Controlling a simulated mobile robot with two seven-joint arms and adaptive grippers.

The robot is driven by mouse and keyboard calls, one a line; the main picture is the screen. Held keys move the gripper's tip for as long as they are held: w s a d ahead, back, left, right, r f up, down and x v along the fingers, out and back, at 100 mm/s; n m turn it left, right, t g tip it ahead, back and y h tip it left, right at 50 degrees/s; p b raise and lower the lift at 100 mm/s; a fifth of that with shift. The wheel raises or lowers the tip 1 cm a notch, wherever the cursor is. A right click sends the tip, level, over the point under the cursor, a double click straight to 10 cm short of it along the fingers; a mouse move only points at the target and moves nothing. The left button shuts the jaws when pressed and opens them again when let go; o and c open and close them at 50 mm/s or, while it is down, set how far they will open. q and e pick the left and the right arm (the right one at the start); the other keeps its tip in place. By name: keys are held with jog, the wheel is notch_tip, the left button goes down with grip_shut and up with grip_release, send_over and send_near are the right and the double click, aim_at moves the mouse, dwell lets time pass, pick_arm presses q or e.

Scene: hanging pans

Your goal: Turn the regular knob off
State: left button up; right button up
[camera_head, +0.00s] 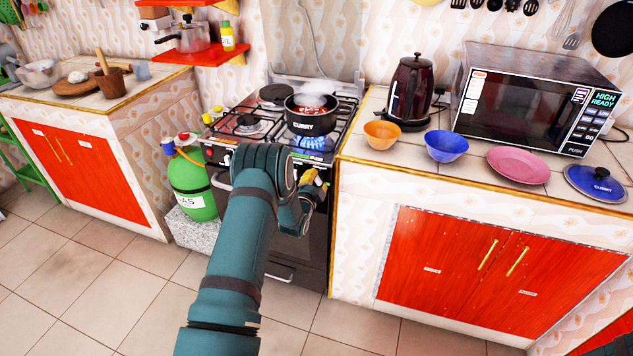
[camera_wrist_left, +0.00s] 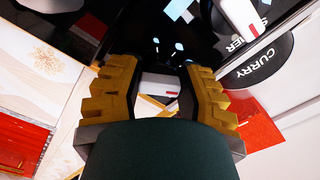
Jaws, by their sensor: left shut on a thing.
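The gas stove (camera_head: 262,160) stands in the middle of the head view, with a black pot marked CURRY (camera_head: 312,124) on a burner. Blue flame (camera_head: 312,143) burns under the pot. My left gripper (camera_head: 314,182) is at the stove's front right, with its yellow fingers at the knob panel. The knob's label and turn angle are hidden. My right gripper is not in view.
A counter right of the stove holds an orange bowl (camera_head: 381,135), a blue bowl (camera_head: 446,146), a pink plate (camera_head: 518,163), a kettle (camera_head: 411,88) and a microwave (camera_head: 535,98). A green gas cylinder (camera_head: 192,184) stands left of the stove. The floor in front is clear.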

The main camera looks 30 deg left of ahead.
pick_arm(q)
jog(key=m, duration=0.6)
jog(key=shift+a+r, duration=0.1)
jog(key=shift+r, duration=0.15)
dwell(0.4)
jog(key=o, duration=1.2)
jog(key=shift+f, duration=0.1)
jog(key=shift+s, duration=0.1)
jog(key=v, duration=1.1)
jog(key=shift+s, duration=0.4)
jog(key=shift+d, duration=0.25)
